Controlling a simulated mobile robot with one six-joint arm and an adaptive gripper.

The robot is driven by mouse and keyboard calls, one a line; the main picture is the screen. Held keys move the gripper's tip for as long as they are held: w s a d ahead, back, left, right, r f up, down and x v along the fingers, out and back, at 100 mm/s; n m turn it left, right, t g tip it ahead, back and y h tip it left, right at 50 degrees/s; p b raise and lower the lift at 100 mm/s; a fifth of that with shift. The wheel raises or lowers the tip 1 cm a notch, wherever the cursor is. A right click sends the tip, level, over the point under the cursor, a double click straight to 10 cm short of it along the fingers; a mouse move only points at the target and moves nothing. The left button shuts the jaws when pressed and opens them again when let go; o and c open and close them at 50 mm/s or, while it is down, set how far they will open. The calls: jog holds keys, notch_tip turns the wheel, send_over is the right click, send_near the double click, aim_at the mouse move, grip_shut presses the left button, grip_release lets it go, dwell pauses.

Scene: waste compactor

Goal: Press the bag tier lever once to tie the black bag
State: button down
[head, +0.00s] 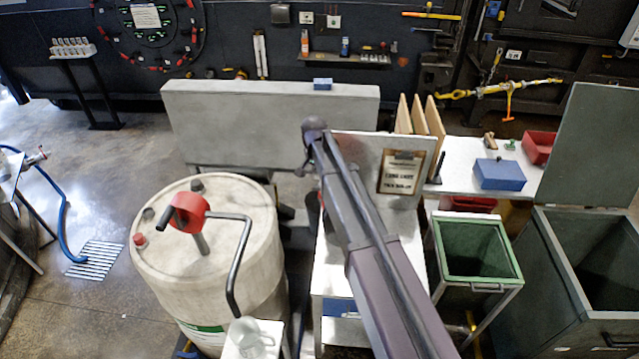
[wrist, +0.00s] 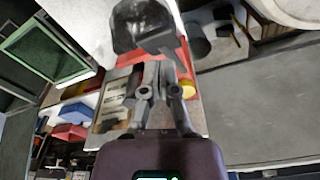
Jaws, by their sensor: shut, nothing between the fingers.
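My gripper (wrist: 158,58) shows in the wrist view with its fingers together and nothing held between them. A dark grey rounded part (wrist: 140,22) is at the fingertips; I cannot tell whether they touch it or whether it is the bag tier lever. In the head view my arm (head: 385,265) reaches up over the white stand, and a dark rounded end (head: 315,126) shows at its far tip. The fingers cannot be made out there. The arm hides part of the stand with the framed sign (head: 402,172). I cannot make out the black bag.
A pale drum (head: 165,250) with a red-collared crank (head: 190,212) stands left of my arm. A green-rimmed bin (head: 478,238) and a large grey bin (head: 590,290) stand right. A grey panel (head: 270,115) is behind. The floor at far left is mostly clear.

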jog(key=shift+s+r+p, duration=0.1)
jog(key=shift+r+p, duration=0.95)
jog(key=shift+r, duration=0.3)
jog(key=shift+s+d+f+b, duration=0.45)
jog(key=shift+d+f+b, duration=0.1)
jog(key=shift+f+b, duration=0.25)
jog(key=s+d+f+n+g+b, duration=0.1)
jog(key=s+d+f+n+b, duration=0.2)
jog(key=s+d+f+b, duration=1.6)
jog(key=shift+s+d+f+n, duration=0.25)
jog(key=shift+s+n, duration=0.15)
jog(key=shift+s, duration=0.25)
